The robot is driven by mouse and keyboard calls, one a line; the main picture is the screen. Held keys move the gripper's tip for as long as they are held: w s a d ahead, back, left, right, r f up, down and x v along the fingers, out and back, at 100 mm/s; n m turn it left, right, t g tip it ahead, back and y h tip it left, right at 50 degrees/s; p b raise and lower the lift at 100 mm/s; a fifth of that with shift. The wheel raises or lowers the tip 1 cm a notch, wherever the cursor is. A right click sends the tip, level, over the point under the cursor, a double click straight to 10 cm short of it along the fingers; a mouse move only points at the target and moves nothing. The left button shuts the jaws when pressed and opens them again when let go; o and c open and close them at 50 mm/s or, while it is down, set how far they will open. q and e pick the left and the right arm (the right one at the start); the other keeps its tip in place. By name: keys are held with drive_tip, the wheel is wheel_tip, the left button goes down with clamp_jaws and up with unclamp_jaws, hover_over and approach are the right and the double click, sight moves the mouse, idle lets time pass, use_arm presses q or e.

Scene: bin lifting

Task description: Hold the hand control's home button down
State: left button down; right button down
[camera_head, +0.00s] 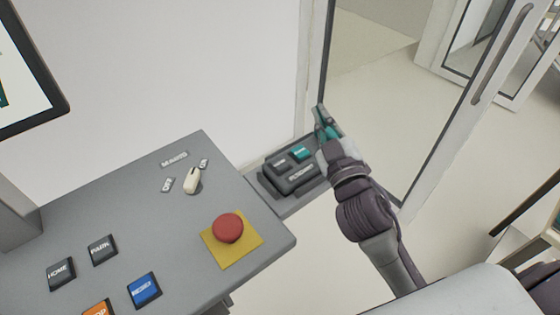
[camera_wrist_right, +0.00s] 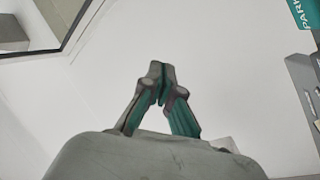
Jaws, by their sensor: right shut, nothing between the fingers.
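The hand control (camera_head: 291,181) is a dark box on a grey ledge beside the console. It has a dark button (camera_head: 280,161) on the left, its label too small to read, and a teal button (camera_head: 300,153) on the right. The teal button reads PARK at the top right of the right wrist view (camera_wrist_right: 302,14). My right gripper (camera_head: 321,112) is shut and empty, just right of the hand control and apart from both buttons. Its closed fingertips also show in the right wrist view (camera_wrist_right: 160,72) against a pale surface. My left gripper is not in view.
The grey console (camera_head: 130,205) carries a red mushroom button (camera_head: 228,228) on a yellow plate, a cream selector (camera_head: 192,181), and HOME (camera_head: 61,273), PARK (camera_head: 102,249), blue (camera_head: 144,290) and orange (camera_head: 98,308) buttons. A glass door (camera_head: 440,120) stands right of my right arm. A screen (camera_head: 30,75) is upper left.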

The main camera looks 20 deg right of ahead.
drive_tip(key=a+r+n+t+y, duration=0.2)
drive_tip(key=a+r+n+y, duration=0.5)
drive_tip(key=r+n+y, duration=0.45)
drive_tip(key=s+a+n+g+y, duration=0.3)
drive_tip(key=a+n+g+y, duration=0.8)
drive_tip(key=n, duration=0.5)
drive_tip(key=n+g+h, duration=0.4)
drive_tip(key=g+h, duration=0.2)
drive_tip(key=h, duration=0.8)
hover_over(283, 163)
wheel_tip(283, 163, down, 11)
drive_tip(key=shift+f+n, duration=0.15)
drive_tip(key=shift+n, duration=0.1)
drive_tip(key=shift+f, duration=0.15)
wheel_tip(283, 163, down, 8)
drive_tip(key=b, duration=0.6)
drive_tip(key=shift+f+b, duration=0.25)
drive_tip(key=shift+b, duration=0.05)
